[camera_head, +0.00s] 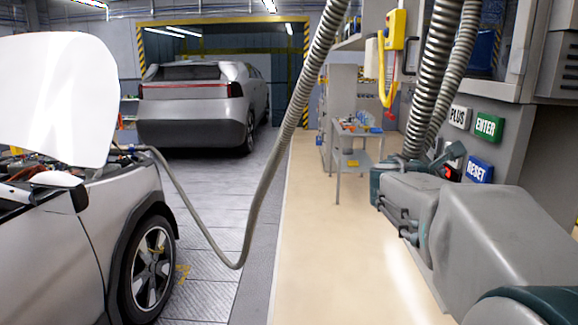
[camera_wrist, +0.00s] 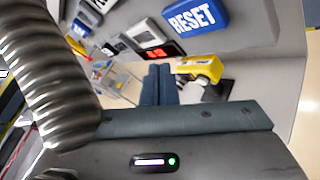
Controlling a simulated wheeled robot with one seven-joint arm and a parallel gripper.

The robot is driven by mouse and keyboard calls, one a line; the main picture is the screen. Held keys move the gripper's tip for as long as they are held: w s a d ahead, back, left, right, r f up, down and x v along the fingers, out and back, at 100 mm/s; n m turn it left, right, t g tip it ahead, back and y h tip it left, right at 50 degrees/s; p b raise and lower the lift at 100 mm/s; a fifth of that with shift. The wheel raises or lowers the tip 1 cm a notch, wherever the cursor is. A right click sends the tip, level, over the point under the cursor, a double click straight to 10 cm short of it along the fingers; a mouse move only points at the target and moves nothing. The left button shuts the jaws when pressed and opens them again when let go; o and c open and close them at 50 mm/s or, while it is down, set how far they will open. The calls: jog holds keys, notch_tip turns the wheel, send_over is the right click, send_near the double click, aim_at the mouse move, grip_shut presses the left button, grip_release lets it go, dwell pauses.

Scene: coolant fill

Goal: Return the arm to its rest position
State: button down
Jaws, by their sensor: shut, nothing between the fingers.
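My arm (camera_head: 505,235) reaches in from the lower right of the head view, bent beside the machine's button panel. My gripper (camera_wrist: 160,84) shows in the wrist view with its two dark teal fingers together and nothing between them. In the head view my gripper (camera_head: 453,156) is small and partly hidden, in front of the panel near the blue RESET button (camera_head: 479,169). The RESET button also shows at the top of the wrist view (camera_wrist: 195,17). I cannot tell from these views whether the fingers touch anything.
Ribbed hoses (camera_head: 440,80) hang close by my arm; one crosses the wrist view's left side (camera_wrist: 45,75). A grey hose (camera_head: 238,262) sags across to the open-bonnet car (camera_head: 130,215). Beyond are a green ENTER button (camera_head: 488,127), a cart (camera_head: 355,135) and clear beige floor (camera_head: 330,250).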

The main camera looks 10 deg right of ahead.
jog(key=s+a+f+m+g+y, duration=0.2)
jog(key=s+a+f+m+y, duration=0.5)
jog(key=a+f, duration=0.5)
jog(key=s+a+f+m+g+y, duration=0.3)
jog(key=s+a+f+m+y, duration=0.4)
jog(key=a, duration=0.8)
jog(key=s+f+m, duration=0.3)
jog(key=s+f, duration=0.2)
jog(key=shift+a+f, duration=0.25)
jog(key=shift+f, duration=0.05)
